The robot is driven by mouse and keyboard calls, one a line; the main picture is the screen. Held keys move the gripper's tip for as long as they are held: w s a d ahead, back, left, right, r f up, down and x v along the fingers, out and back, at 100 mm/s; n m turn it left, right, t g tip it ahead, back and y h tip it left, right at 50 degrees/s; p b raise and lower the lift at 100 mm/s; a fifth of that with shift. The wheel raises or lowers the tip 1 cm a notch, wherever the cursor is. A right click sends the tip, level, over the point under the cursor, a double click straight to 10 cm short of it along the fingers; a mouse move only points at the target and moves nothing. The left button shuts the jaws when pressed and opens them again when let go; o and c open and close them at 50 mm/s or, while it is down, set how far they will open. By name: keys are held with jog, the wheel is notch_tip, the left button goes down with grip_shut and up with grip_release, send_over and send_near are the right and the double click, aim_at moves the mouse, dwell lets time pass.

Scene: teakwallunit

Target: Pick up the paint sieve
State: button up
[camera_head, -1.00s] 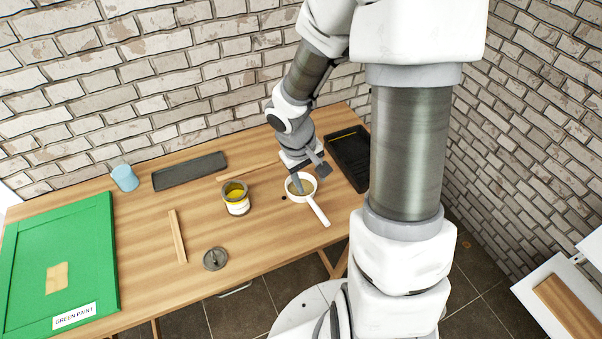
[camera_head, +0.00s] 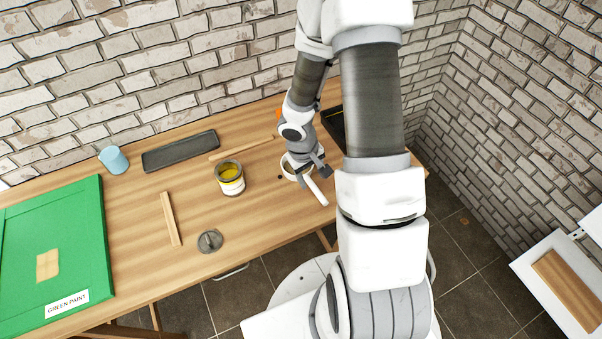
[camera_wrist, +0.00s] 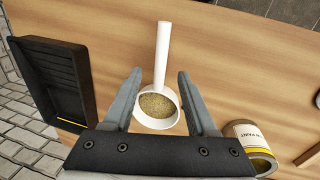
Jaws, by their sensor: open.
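The paint sieve (camera_head: 317,192) is a white round cup with a straight white handle and a tan mesh inside. It lies on the wooden table, partly hidden by my gripper in the head view. In the wrist view the sieve (camera_wrist: 162,60) shows whole, its cup between my fingers and its handle pointing away from me. My gripper (camera_head: 312,172) is at the sieve's cup. In the wrist view my gripper (camera_wrist: 159,82) is open, with one finger on each side of the cup and gaps between. I cannot tell how high the fingertips are above the table.
An open yellow paint can (camera_head: 230,178) stands left of the sieve. A black paint tray (camera_head: 332,124) lies behind on the right, partly hidden by my arm. A round lid (camera_head: 210,241), wooden sticks (camera_head: 171,218) and a green panel (camera_head: 60,250) lie further left.

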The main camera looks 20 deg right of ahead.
aim_at(314, 186)
jog(key=shift+w+d+f+b, duration=0.1)
jog(key=shift+d+f+b, duration=0.05)
jog(key=shift+f, duration=0.8)
jog(key=shift+w+d+f+b, duration=0.1)
jog(key=shift+d+f+b, duration=0.1)
jog(key=shift+f, duration=0.7)
jog(key=shift+d+f+b, duration=0.15)
jog(key=shift+f, duration=0.8)
grip_shut()
